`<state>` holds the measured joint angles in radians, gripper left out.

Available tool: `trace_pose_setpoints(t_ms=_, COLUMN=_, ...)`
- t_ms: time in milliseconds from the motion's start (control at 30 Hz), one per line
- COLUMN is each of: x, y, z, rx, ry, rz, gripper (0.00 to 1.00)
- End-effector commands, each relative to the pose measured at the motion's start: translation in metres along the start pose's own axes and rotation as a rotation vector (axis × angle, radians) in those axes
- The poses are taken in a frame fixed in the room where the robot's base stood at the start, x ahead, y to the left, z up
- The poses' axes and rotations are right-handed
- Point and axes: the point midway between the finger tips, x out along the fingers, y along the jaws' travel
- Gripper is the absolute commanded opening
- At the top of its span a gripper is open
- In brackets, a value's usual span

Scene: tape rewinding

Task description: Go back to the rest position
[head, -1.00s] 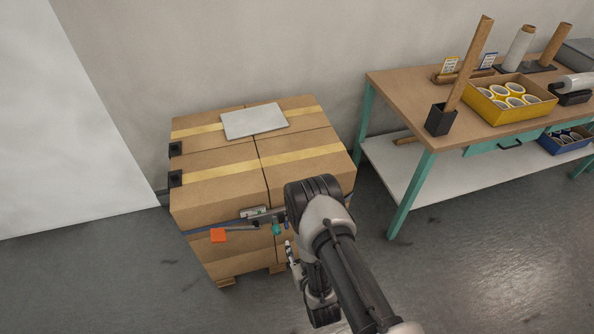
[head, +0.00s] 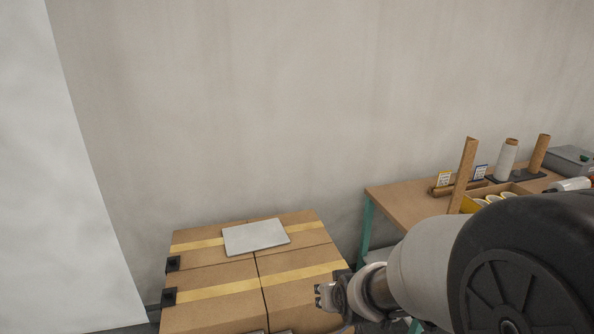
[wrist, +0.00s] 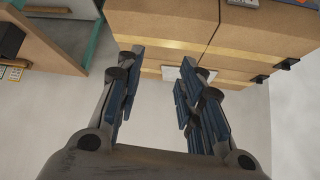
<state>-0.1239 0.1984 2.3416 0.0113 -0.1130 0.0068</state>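My gripper (wrist: 158,78) is in the wrist view with its two blue-padded fingers spread apart. It is open, and nothing shows between the fingers. In the head view my arm reaches in from the lower right and hides part of the workbench. The gripper's fingers cannot be made out clearly there.
Taped cardboard boxes (head: 215,312) stand at the lower middle, with a grey flat panel (head: 255,237) on top. A wall is behind.

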Motion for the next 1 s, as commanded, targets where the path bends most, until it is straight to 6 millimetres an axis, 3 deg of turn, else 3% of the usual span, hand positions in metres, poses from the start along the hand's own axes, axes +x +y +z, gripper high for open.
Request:
trace_pose_setpoints(t_ms=33, x=-0.028, y=0.006, z=-0.003, rx=0.008, ry=-0.011, rz=0.007, gripper=0.35)
trace_pose_setpoints(t_ms=167, x=-0.089, y=0.016, z=0.01, rx=0.024, ry=-0.074, rz=0.023, gripper=0.35)
trace_pose_setpoints(t_ms=300, x=-0.152, y=0.024, z=0.038, rx=0.043, ry=-0.143, rz=0.04, gripper=0.35)
trace_pose_setpoints(t_ms=500, x=-0.226, y=0.03, z=0.089, rx=0.07, ry=-0.235, rz=0.06, gripper=0.35)
trace_pose_setpoints(t_ms=700, x=-0.262, y=0.03, z=0.125, rx=0.086, ry=-0.293, rz=0.069, gripper=0.35)
trace_pose_setpoints(t_ms=1000, x=-0.268, y=0.029, z=0.133, rx=0.089, ry=-0.307, rz=0.071, gripper=0.35)
